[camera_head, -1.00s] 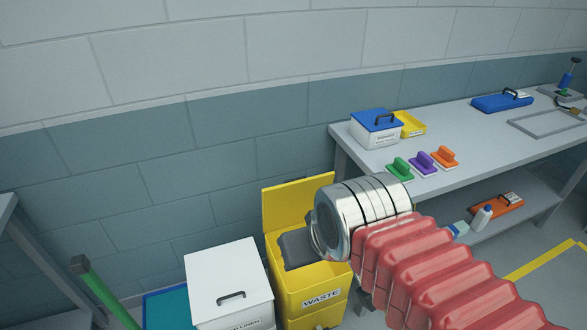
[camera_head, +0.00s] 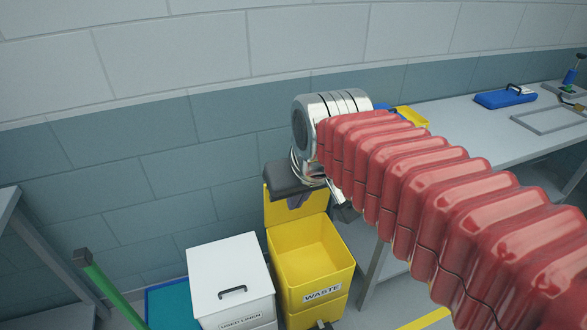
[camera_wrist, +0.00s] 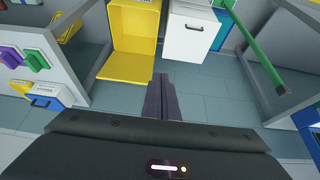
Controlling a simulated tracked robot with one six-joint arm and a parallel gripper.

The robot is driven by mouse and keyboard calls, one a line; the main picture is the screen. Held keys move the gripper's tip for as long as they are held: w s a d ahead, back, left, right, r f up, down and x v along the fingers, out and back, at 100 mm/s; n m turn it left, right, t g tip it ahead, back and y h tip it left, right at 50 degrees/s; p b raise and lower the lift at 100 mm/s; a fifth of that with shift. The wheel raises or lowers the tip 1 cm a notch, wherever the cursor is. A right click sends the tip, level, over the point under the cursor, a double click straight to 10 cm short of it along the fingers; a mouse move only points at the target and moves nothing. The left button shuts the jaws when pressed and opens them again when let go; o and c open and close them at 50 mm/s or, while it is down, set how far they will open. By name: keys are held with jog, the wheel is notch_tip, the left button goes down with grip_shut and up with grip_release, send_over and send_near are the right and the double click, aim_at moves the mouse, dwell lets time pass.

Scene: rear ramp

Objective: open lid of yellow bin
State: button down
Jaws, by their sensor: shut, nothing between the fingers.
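The yellow waste bin (camera_head: 322,283) stands on the floor with its lid (camera_head: 282,211) swung up and back toward the wall. Its inside is open and looks empty. It also shows in the wrist view (camera_wrist: 132,50), with the lid (camera_wrist: 122,68) raised. My gripper (camera_head: 300,202) is above the bin's back edge in the head view, in front of the lid's upper part, and covers some of it. Its fingers (camera_wrist: 160,85) are together with nothing between them. I cannot tell whether they touch the lid.
A white used-linen bin (camera_head: 230,277) with a closed lid stands close at the bin's left. A green pole (camera_head: 108,290) is further left. A bench (camera_head: 460,135) holding a blue case (camera_head: 505,98) runs along the wall at right. The wall is close behind.

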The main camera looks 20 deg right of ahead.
jog(key=w+d+f+g, duration=0.1)
jog(key=w+d, duration=0.2)
jog(key=w, duration=1)
jog(key=w+d, duration=0.3)
jog(key=w, duration=0.9)
jog(key=w+d+f, duration=0.4)
jog(key=w+f, duration=0.5)
jog(key=w+d+f, duration=0.5)
jog(key=w+f, duration=0.4)
jog(key=f, duration=0.1)
jog(key=shift+w+d+f+g, duration=0.15)
jog(key=shift+w+d+g, duration=0.15)
jog(key=shift+w+g, duration=0.1)
jog(key=shift+f, duration=0.1)
notch_tip(320, 180, down, 9)
jog(key=s, duration=0.1)
